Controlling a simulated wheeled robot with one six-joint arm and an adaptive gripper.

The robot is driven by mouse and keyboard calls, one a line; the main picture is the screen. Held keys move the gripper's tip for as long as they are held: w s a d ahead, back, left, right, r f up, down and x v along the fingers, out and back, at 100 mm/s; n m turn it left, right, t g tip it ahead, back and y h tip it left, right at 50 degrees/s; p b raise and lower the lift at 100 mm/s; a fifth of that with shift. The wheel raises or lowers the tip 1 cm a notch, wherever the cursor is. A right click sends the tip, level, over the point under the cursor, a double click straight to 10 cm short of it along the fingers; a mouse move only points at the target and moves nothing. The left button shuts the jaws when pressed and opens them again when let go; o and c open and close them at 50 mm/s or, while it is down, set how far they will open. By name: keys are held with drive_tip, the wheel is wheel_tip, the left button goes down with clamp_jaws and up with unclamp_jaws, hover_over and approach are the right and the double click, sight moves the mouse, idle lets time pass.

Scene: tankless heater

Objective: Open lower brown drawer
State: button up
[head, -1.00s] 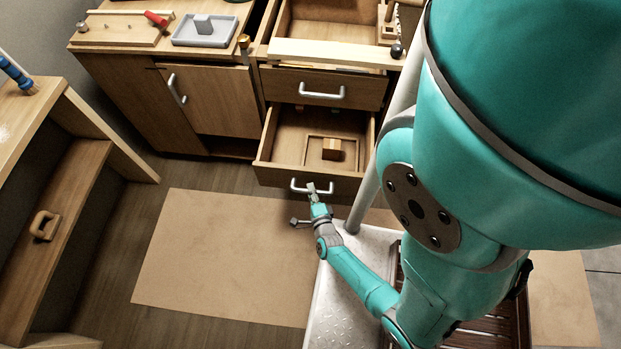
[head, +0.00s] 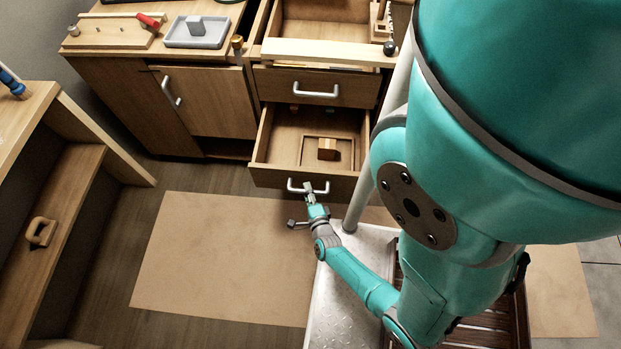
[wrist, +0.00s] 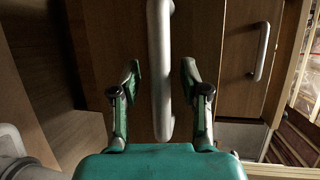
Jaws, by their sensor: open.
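The lower brown drawer (head: 270,178) stands pulled out from the cabinet in the head view. A wooden block (head: 328,149) lies inside it. Its silver bar handle (head: 296,187) is on the front face, and it also shows in the wrist view (wrist: 160,70). My gripper (head: 310,189) is at the handle's right end in the head view. In the wrist view my gripper (wrist: 160,85) is open, with one finger on each side of the handle and a gap to it on both sides.
Above is a closed drawer with a silver handle (head: 316,93). A cupboard door (head: 205,100) is to the left. A wooden unit (head: 60,190) stands at far left. A tan mat (head: 220,255) covers the clear floor before the cabinet.

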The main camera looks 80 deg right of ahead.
drive_tip(key=v, duration=0.7)
idle(0.3)
idle(0.8)
